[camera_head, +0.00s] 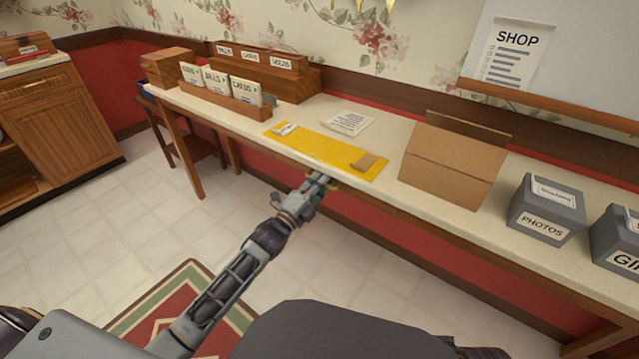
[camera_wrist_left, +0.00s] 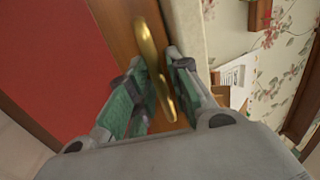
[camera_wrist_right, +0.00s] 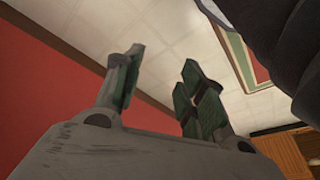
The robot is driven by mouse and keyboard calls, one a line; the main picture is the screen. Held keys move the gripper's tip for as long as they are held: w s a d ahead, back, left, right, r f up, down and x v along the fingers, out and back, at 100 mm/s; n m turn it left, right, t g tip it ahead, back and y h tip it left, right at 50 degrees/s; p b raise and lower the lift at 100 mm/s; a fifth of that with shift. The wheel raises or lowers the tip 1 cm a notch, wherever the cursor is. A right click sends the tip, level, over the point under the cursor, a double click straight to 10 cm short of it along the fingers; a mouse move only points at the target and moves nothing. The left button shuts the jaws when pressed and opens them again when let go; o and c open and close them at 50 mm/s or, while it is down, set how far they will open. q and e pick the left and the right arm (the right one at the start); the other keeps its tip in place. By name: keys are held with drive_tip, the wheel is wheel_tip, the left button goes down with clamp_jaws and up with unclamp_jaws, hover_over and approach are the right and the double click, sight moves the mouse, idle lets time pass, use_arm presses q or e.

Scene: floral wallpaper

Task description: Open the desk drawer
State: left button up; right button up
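The desk (camera_head: 240,132) stands along the wall with a cream top and a wooden front; the drawer front (camera_wrist_left: 118,28) shows as a brown strip in the left wrist view. No drawer gap is visible. A curved brass drawer handle (camera_wrist_left: 148,45) lies between the fingers of my left gripper (camera_wrist_left: 157,75), which are drawn in close on both sides of it. In the head view my left gripper (camera_head: 323,180) is at the desk's front edge, below the yellow mat, and the handle is mostly hidden. My right gripper (camera_wrist_right: 160,65) is open and empty, low over the floor.
On the desk are a yellow mat (camera_head: 318,150), a cardboard box (camera_head: 450,170), a grey photo box (camera_head: 546,207), another grey box (camera_head: 617,235) and wooden card organizers (camera_head: 265,75). A wooden cabinet (camera_head: 45,115) stands at left. The tiled floor (camera_head: 130,200) before the desk is clear except for a rug (camera_head: 150,300).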

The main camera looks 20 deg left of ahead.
use_arm(q)
clamp_jaws()
use_arm(e)
drive_tip(key=shift+w+r, duration=0.1)
drive_tip(key=shift+w, duration=0.2)
use_arm(q)
drive_tip(key=shift+s, duration=0.15)
